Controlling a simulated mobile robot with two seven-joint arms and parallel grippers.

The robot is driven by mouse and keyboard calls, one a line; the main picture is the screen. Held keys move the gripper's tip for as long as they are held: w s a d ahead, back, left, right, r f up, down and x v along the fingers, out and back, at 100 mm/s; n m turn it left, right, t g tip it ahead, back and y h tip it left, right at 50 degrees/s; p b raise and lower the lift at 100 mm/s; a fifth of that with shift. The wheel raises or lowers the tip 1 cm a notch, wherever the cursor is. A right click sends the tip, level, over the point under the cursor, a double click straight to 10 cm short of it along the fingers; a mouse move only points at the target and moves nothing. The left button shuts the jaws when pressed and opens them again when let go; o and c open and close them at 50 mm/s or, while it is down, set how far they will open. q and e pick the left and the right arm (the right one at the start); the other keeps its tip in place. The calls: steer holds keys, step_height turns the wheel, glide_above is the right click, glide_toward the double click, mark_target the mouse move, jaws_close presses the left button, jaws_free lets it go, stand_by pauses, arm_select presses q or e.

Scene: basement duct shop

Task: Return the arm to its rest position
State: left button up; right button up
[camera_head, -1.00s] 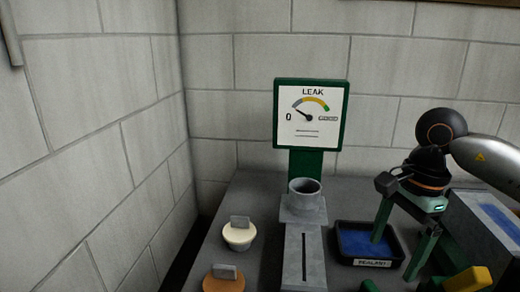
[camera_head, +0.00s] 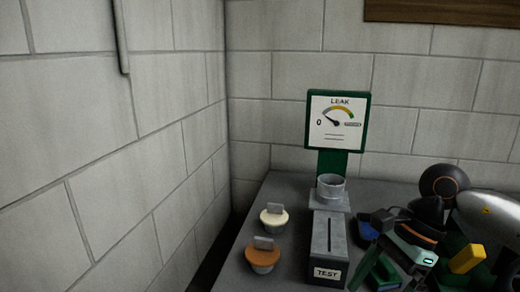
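My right arm comes in from the right. Its gripper (camera_head: 388,277) has two green fingers pointing down and toward the lower left, held apart with no object seen between them. It is over the bench, to the right of the grey test stand, and covers much of the blue-lined sealant tray (camera_head: 366,231). The fingertips are near the bottom edge of the picture, so what lies right below them is unclear. My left gripper is not in view.
The grey test stand (camera_head: 330,240) with an upright round collar stands below the leak gauge (camera_head: 338,122). A cream plug (camera_head: 274,218) and an orange plug (camera_head: 263,258) sit to its left. A yellow block (camera_head: 467,258) is at right. Block walls bound the left and back.

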steer(key=s+a+r+m+y+p, duration=0.1)
steer(key=s+a+r+m+y, duration=0.1)
steer(key=a+m+y, duration=0.65)
steer(key=s+a+r+m+y+p, duration=0.1)
steer(key=a+r+m+y+p, duration=0.15)
steer(key=a+y, duration=0.6)
steer(key=w+d+f+m+t+h, duration=0.1)
steer(key=w+f+m+t+h, duration=0.15)
steer(key=m+t, duration=0.6)
steer(key=w+f+m+t+h, duration=0.1)
steer(key=w+m+t, duration=0.4)
steer(key=m, duration=0.6)
steer(key=s+d+f+m+t+h+p, duration=0.2)
steer(key=d+f+m+t+h, duration=0.35)
steer(key=f+m+h, duration=0.7)
steer(key=s+d+f+m+g+h, duration=0.1)
steer(key=s+d+f+m+g, duration=0.2)
steer(key=s+f, duration=0.4)
steer(key=s+d+f+m+g+h+p, duration=0.1)
steer(key=s+d+f+m+g+h, duration=0.1)
steer(key=s+d+f+m+g, duration=0.2)
steer(key=s+d+f+m, duration=0.1)
steer(key=s+f+m, duration=0.2)
steer(key=f, duration=0.3)
steer(key=shift+d+g, duration=0.3)
steer(key=shift+d, duration=0.05)
steer(key=shift+f, duration=0.1)
